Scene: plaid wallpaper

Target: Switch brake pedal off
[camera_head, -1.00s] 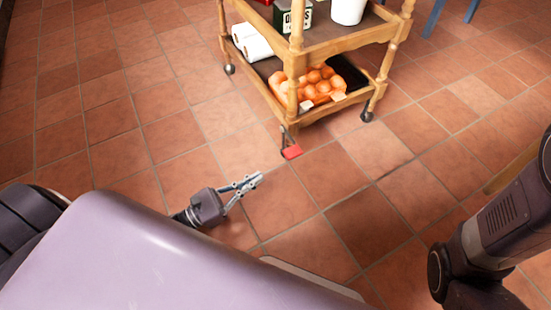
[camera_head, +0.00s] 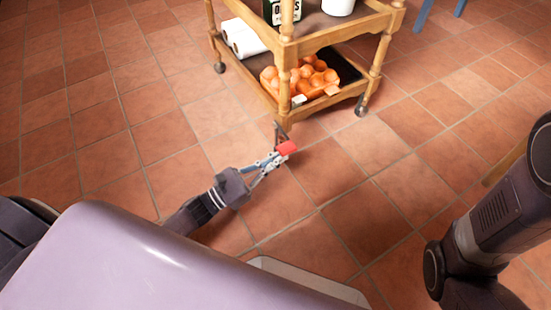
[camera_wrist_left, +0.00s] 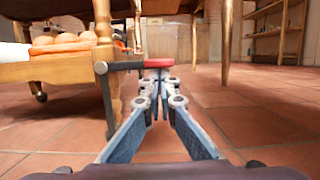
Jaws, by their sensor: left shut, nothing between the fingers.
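The brake pedal (camera_head: 286,148) is a small red pad on a dark lever at the foot of the wooden cart's near leg. In the left wrist view the red pad (camera_wrist_left: 145,64) sits at the end of a dark bar, just beyond my fingertips. My left gripper (camera_head: 277,159) is shut and empty, with its tips at the pedal's near side. In the left wrist view the gripper's tips (camera_wrist_left: 158,76) appear just below the red pad. I cannot tell whether they touch it. My right gripper is out of view.
The two-tier wooden cart (camera_head: 275,92) carries orange eggs in a tray (camera_head: 308,80) and white rolls (camera_head: 243,40) on its lower shelf. Blue furniture legs (camera_head: 422,15) stand at the top right. The tiled floor left and right of the cart is clear.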

